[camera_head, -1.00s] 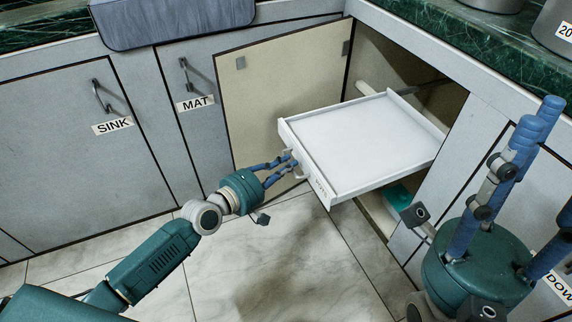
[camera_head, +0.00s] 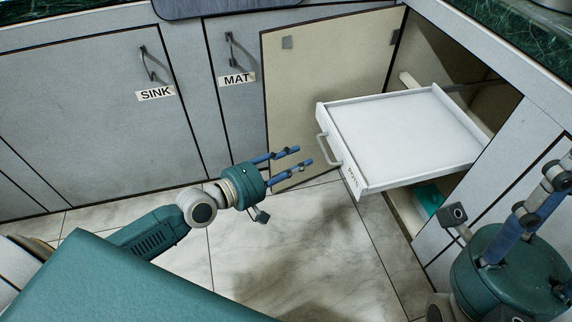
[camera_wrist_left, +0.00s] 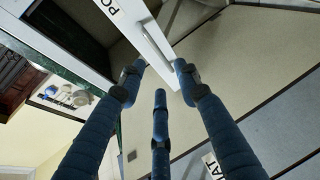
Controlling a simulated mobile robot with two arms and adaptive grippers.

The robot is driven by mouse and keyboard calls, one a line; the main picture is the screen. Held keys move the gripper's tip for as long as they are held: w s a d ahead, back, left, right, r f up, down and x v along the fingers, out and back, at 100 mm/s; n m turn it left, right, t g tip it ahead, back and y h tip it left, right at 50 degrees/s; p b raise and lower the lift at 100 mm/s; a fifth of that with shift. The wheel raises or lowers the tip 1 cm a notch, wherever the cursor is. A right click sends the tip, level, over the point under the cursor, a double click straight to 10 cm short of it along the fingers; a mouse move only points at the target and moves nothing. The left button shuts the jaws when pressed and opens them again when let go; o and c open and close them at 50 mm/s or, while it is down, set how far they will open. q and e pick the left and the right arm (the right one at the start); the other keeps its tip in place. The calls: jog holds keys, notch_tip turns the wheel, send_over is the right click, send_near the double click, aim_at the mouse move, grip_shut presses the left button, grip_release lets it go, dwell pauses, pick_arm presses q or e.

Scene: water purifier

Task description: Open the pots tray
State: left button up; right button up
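The white pots tray (camera_head: 410,138) is slid out of the corner cabinet in the head view, beside an open cabinet door (camera_head: 325,95). Its bar handle (camera_head: 326,147) is on the front panel, near the label. My left gripper (camera_head: 299,157) is open and empty, a little left of the handle with a gap between. In the left wrist view the handle (camera_wrist_left: 157,42) lies beyond the spread fingers. My right gripper (camera_head: 530,205) stands at the lower right, apart from the tray; its fingers point up and are partly cut off.
Closed cabinet doors labelled SINK (camera_head: 95,115) and MAT (camera_head: 232,100) are on the left. A green marble counter (camera_head: 515,40) is at the upper right. A teal object (camera_head: 428,199) lies inside the cabinet below the tray. The tiled floor (camera_head: 290,255) in front is clear.

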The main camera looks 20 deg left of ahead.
pick_arm(q)
jog(key=shift+v, duration=1.7)
jog(key=shift+r, duration=0.1)
